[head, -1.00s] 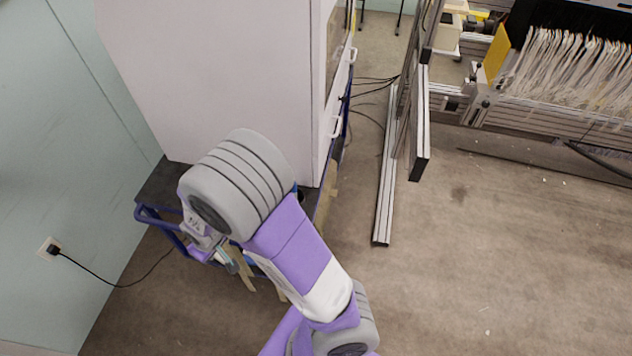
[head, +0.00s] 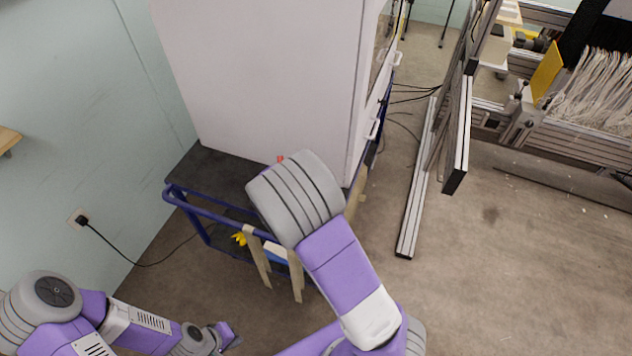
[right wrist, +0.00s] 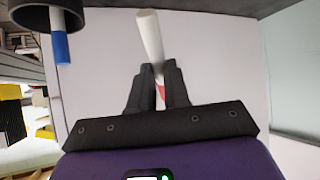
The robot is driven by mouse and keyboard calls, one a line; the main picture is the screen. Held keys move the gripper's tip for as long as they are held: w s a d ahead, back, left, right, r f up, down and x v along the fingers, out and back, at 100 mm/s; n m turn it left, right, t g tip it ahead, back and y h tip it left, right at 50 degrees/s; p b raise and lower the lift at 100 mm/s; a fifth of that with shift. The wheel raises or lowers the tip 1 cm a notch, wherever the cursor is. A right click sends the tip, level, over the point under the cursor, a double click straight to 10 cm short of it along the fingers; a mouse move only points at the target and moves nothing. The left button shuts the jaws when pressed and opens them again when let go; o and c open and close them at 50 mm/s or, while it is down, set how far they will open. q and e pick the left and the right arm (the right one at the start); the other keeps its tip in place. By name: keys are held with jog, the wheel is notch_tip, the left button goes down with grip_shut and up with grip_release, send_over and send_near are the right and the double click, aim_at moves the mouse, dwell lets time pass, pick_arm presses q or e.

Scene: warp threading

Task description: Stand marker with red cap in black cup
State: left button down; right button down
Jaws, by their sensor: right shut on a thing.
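In the right wrist view my right gripper (right wrist: 157,80) is shut on the marker with the red cap (right wrist: 148,35). Its white body sticks out past the fingertips, and red shows between the fingers. The black cup (right wrist: 45,14) is at the top left of that view, apart from the held marker, with a blue-capped marker (right wrist: 61,46) in it. In the head view my right wrist hides the gripper and cup; a small red bit (head: 280,159) shows just above it. My left gripper (head: 228,338) is low at the left, away from the cart, its jaws unclear.
A blue-framed cart (head: 215,170) with a dark top carries a large white cabinet (head: 265,75) close behind my right wrist. Wooden strips (head: 258,258) hang at the cart's front. A metal loom frame (head: 460,140) stands to the right. Open floor (head: 520,290) lies front right.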

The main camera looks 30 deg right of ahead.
jog(key=s+d+r+m+g+h+b, duration=0.1)
jog(key=s+d+r+m+h+b, duration=0.15)
jog(key=d+m+h, duration=0.4)
jog(key=s+d+r+m+g+h+b, duration=0.1)
jog(key=s+m+h+b, duration=0.2)
jog(key=h, duration=0.6)
notch_tip(320, 180, down, 10)
jog(key=s+b, duration=0.1)
jog(key=b, duration=0.6)
jog(key=shift+f, duration=0.2)
jog(key=shift+a+n, duration=0.1)
jog(key=shift+n, duration=0.15)
jog(key=c, duration=1)
grip_release()
jog(key=shift+r, duration=0.1)
notch_tip(320, 180, up, 10)
jog(key=p, duration=0.4)
